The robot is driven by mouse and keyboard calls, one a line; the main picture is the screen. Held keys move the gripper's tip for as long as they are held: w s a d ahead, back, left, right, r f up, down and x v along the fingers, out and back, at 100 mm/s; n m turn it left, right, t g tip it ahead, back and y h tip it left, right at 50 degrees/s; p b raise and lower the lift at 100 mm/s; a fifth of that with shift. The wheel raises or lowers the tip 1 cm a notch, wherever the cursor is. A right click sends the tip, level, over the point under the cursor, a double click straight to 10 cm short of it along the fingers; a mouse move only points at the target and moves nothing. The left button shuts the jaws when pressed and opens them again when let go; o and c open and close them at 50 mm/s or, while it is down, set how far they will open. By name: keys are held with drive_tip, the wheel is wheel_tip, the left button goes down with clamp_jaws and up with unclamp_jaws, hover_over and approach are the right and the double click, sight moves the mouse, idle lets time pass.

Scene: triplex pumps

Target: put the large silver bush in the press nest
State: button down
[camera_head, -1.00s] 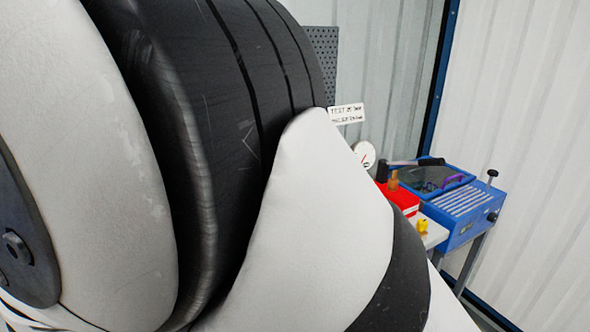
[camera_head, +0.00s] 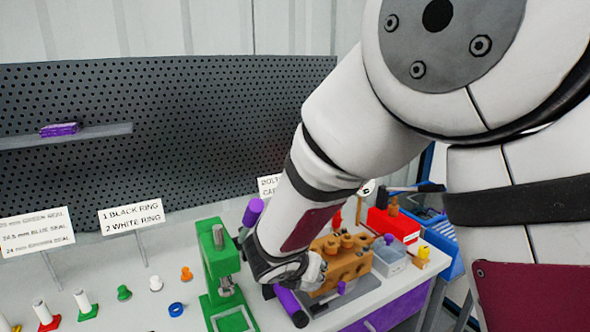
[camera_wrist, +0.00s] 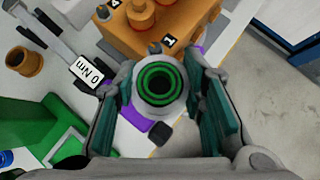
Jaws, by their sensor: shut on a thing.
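My gripper (camera_wrist: 158,90) is shut on a round silver bush (camera_wrist: 176,102), seen end-on between the teal finger pads in the wrist view. Green rings show inside its dark bore. In the head view my gripper (camera_head: 290,272) is partly hidden by my wrist, and I cannot make out the bush there. A green press (camera_head: 219,262) stands on the bench just left of my gripper, with a silver ram above its base. Its green body (camera_wrist: 40,125) also shows at the lower left of the wrist view. The nest is not clearly visible.
An orange-brown pump block (camera_head: 345,265) stands close right of my gripper. A torque wrench display (camera_wrist: 88,72) and brown cup (camera_wrist: 25,62) lie nearby. A grey bin (camera_head: 388,260) and red box (camera_head: 393,226) are farther right. Small coloured parts and a blue ring (camera_head: 176,309) sit left.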

drive_tip(key=w+d+r, duration=0.1)
drive_tip(key=d+r, duration=0.1)
drive_tip(key=d, duration=0.6)
drive_tip(key=w+d+r+n+y, duration=0.1)
drive_tip(key=d+r, duration=0.1)
drive_tip(key=d, duration=0.6)
drive_tip(key=shift+w+r, duration=0.3)
drive_tip(key=shift+w, duration=0.05)
drive_tip(key=shift+a, duration=0.1)
